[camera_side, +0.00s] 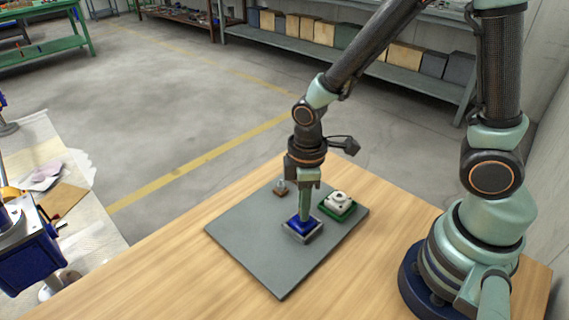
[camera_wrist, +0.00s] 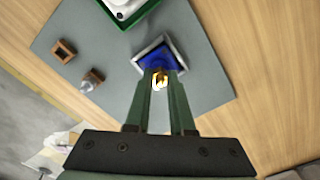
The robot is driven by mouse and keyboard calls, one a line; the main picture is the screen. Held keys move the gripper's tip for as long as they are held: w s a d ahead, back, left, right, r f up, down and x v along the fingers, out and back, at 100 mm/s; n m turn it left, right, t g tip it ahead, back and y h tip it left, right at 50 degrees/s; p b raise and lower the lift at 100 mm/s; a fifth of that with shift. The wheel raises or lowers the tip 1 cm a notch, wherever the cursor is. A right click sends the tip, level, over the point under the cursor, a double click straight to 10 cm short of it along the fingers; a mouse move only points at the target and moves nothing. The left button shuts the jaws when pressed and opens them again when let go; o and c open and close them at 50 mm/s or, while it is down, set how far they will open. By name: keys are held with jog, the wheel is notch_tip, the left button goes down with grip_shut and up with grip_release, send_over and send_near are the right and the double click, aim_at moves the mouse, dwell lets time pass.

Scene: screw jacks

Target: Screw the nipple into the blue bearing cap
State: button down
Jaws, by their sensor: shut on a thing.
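The blue bearing cap (camera_side: 301,226) sits in a grey square holder on the grey mat, and it also shows in the wrist view (camera_wrist: 157,57). My gripper (camera_side: 304,211) points down right over the cap. In the wrist view my gripper (camera_wrist: 160,78) is shut on the small brass nipple (camera_wrist: 159,79), which lies at the near edge of the blue cap's face. The fingers hide part of the cap. I cannot tell how deep the nipple sits in the cap.
A green tray with a white part (camera_side: 338,203) stands close on the right of the cap. A small brown block with a metal piece (camera_side: 280,188) stands behind left; the wrist view shows another brown block, an empty socket (camera_wrist: 63,50). The mat's front left (camera_side: 262,254) is clear.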

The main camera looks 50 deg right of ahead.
jog(key=m, duration=0.9)
jog(key=shift+m, duration=0.3)
jog(key=c, duration=0.9)
grip_release()
